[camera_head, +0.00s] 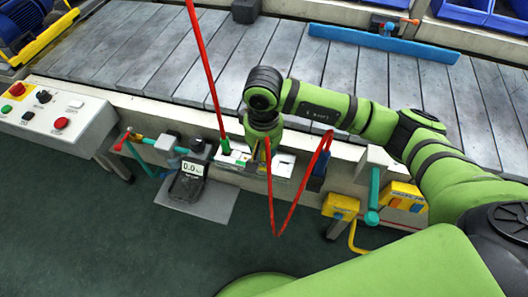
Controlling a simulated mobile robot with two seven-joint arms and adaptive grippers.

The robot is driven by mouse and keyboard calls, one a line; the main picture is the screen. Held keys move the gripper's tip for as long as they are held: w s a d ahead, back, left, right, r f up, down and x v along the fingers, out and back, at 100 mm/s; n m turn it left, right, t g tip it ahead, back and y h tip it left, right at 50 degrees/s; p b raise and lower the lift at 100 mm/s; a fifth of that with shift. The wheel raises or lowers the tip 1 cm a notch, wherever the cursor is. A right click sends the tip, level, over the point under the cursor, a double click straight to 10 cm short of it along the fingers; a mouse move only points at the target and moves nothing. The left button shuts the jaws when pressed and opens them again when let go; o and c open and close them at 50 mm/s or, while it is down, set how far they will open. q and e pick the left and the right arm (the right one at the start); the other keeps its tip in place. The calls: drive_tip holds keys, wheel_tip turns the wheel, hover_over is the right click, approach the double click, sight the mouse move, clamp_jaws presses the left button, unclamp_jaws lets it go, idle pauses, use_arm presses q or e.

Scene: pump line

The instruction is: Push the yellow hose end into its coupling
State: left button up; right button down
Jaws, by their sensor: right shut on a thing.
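My right gripper (262,141) points down in front of the conveyor's edge, mostly hidden by my wrist. It is shut at the top of a looped red hose (272,205), which hangs below it and rises to a dark blue holder (319,168) on the right. The held hose end is hidden, and I cannot make out its yellow colour. A pale panel (284,167) with small fittings lies right under the gripper. I cannot tell which fitting is the yellow coupling, or whether the hose end touches it. My left gripper is not in view.
Another red hose (202,55) comes down from above to a green fitting (225,147). A meter reading 0.0 (189,182) sits left on a grey plate. Yellow blocks (341,206) and a teal valve (373,200) stand right. A control box (55,118) is far left.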

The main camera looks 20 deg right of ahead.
drive_tip(key=shift+f, duration=0.1)
idle(0.3)
drive_tip(key=c, duration=1)
unclamp_jaws()
drive_tip(key=shift+c, duration=0.2)
drive_tip(key=shift+o, duration=0.4)
drive_tip(key=shift+r+p, duration=1.25)
drive_tip(key=shift+r, duration=2.2)
